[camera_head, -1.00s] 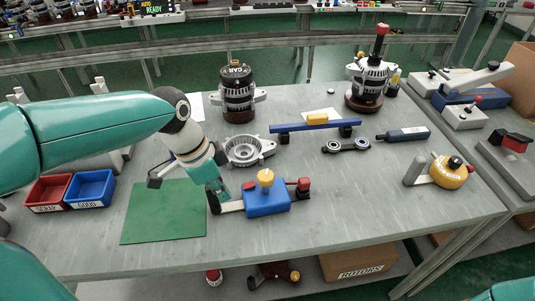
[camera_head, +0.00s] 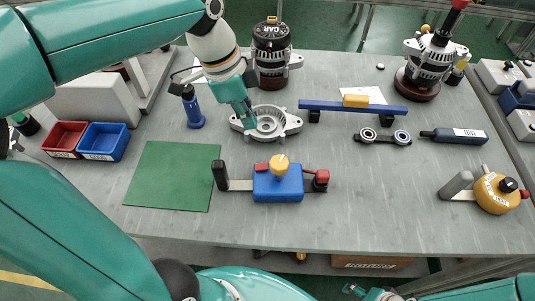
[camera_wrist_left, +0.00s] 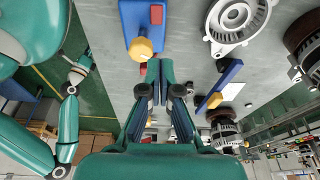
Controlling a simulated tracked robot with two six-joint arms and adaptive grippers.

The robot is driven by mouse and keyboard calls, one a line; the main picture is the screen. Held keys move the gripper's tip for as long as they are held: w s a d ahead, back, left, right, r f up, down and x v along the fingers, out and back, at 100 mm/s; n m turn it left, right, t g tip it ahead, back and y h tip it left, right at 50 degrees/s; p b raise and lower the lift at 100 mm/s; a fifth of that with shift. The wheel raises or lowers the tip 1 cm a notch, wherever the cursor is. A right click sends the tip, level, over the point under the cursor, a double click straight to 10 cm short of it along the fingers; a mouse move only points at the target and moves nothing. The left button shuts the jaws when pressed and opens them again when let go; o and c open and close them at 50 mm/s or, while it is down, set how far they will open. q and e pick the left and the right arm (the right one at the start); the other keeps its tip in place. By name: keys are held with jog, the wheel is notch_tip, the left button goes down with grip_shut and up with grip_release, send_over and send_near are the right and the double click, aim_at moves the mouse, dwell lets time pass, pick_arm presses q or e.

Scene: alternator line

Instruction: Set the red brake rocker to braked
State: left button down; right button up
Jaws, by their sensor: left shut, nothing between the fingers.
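A blue fixture (camera_head: 278,186) with a yellow knob (camera_head: 279,164) stands near the bench's front middle. A small red piece (camera_head: 321,179) sits at its right end, and a dark upright handle (camera_head: 220,175) at its left end. I cannot tell whether that red piece is the brake rocker. My left gripper (camera_head: 249,118) is shut and empty, over the left side of the round metal housing (camera_head: 270,122), behind the fixture. The left wrist view shows its fingers (camera_wrist_left: 157,72) and the fixture (camera_wrist_left: 138,25). My right gripper (camera_head: 364,292) shows only partly at the bottom edge.
A green mat (camera_head: 172,178) lies left of the fixture, with red (camera_head: 65,139) and blue (camera_head: 104,142) bins beyond. A blue bar (camera_head: 385,108), a dark blue tool (camera_head: 455,136) and a yellow device (camera_head: 496,193) are to the right.

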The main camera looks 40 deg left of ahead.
aim_at(266, 163)
pick_arm(q)
jog(key=x, duration=1.4)
jog(key=shift+p, duration=0.4)
pick_arm(e)
jog(key=shift+r, duration=0.35)
